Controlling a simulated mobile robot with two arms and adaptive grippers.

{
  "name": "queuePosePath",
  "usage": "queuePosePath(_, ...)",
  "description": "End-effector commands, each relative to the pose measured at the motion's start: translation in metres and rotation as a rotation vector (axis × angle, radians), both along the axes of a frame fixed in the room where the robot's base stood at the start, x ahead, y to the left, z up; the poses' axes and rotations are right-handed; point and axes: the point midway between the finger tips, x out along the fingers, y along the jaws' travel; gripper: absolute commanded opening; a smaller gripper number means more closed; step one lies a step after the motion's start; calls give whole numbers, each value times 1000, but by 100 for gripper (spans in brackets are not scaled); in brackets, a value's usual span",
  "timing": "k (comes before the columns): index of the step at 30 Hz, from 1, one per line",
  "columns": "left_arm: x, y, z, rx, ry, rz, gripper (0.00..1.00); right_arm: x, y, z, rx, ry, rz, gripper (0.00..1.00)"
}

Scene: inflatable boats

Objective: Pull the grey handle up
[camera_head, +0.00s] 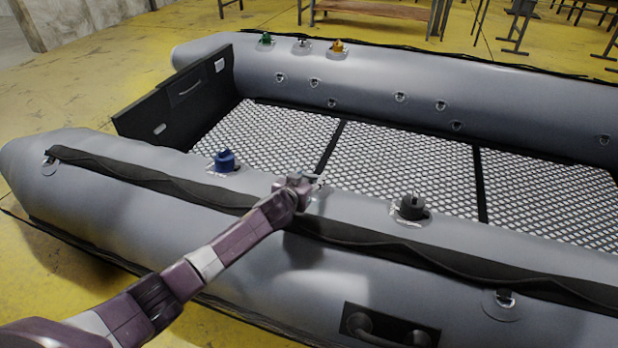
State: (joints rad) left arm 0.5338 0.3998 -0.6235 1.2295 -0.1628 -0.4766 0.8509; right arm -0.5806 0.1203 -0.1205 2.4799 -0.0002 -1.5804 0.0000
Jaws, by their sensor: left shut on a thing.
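My left gripper (308,182) is at the top of the near tube of the grey boat (370,270), between a blue handle (225,160) and a black handle (411,207). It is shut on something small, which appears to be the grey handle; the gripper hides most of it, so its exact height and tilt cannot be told. My right gripper is not in view.
Green (265,38), whitish (302,42) and orange (338,46) handles stand on the far tube. A dark transom board (180,95) closes the left end. The mesh floor (400,165) is clear. Tables and benches (370,10) stand behind.

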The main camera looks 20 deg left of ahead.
Motion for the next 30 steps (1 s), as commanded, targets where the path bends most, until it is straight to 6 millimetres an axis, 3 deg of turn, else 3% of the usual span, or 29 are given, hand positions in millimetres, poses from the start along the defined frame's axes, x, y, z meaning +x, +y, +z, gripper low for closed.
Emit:
queuePosePath(4,0,0,0,0,0,0,0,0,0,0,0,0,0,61)
queuePosePath(8,1,-1,10,0,-1,-1,0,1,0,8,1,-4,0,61)
queuePosePath(14,5,0,30,-1,-1,0,0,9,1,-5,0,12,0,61)
queuePosePath(25,7,0,33,0,-6,-1,0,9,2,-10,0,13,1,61)
queuePosePath(26,7,0,33,0,-6,-1,45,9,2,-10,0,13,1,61)
queuePosePath(30,7,0,32,-1,-5,-1,60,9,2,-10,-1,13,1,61)
